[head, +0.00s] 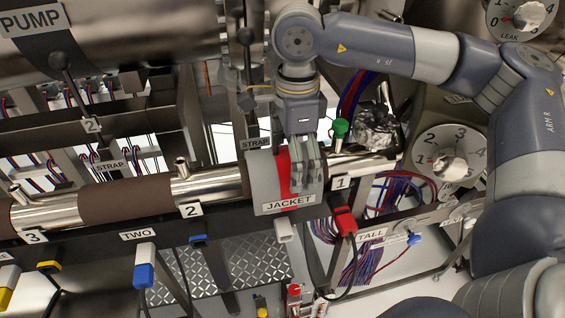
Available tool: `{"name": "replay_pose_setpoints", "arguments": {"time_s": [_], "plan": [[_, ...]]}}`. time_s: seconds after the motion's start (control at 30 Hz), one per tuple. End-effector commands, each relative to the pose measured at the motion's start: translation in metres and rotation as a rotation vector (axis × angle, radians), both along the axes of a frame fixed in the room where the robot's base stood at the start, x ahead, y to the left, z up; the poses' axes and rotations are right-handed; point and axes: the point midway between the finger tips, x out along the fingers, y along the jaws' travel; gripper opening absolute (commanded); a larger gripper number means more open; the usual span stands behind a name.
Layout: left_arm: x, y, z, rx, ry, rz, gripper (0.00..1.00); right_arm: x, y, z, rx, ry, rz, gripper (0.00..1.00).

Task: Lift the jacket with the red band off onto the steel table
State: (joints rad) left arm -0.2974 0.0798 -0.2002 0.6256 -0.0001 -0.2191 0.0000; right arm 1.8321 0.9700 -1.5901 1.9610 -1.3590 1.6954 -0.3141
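The jacket (262,184) is a grey sleeve with a red band (283,165) and a JACKET label. It sits around the steel pipe (355,165), to the left of the label 1. My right gripper (307,182) comes down from above, with its fingers over the right part of the jacket and the red band. The fingers hide part of the band, and I cannot tell whether they grip the jacket. My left gripper is not in view. I cannot make out the steel table clearly.
A green-topped knob (340,128) and a crumpled foil bundle (375,128) stand close right of my gripper. A red connector (344,220) hangs below the pipe on a black cable. A brown sleeve (125,200) covers the pipe further left. Loose wires hang below right.

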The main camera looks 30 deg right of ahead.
Motion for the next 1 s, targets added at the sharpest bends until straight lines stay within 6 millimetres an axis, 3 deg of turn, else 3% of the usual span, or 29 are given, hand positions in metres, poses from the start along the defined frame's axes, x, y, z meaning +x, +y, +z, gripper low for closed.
{"name": "replay_pose_setpoints", "arguments": {"time_s": [0.13, 0.37, 0.57, 1.0], "plan": [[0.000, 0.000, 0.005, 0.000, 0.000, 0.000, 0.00, 0.000, 0.000, -0.014, 0.000, 0.001, 0.000, 1.00], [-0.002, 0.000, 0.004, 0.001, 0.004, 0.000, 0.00, 0.000, 0.000, -0.017, 0.001, 0.001, 0.000, 1.00], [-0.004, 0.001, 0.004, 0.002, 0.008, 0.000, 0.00, 0.000, 0.000, -0.017, 0.000, 0.001, 0.000, 0.59], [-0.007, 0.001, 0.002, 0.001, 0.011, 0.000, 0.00, 0.000, 0.000, -0.012, 0.001, -0.001, 0.000, 0.58]]}}
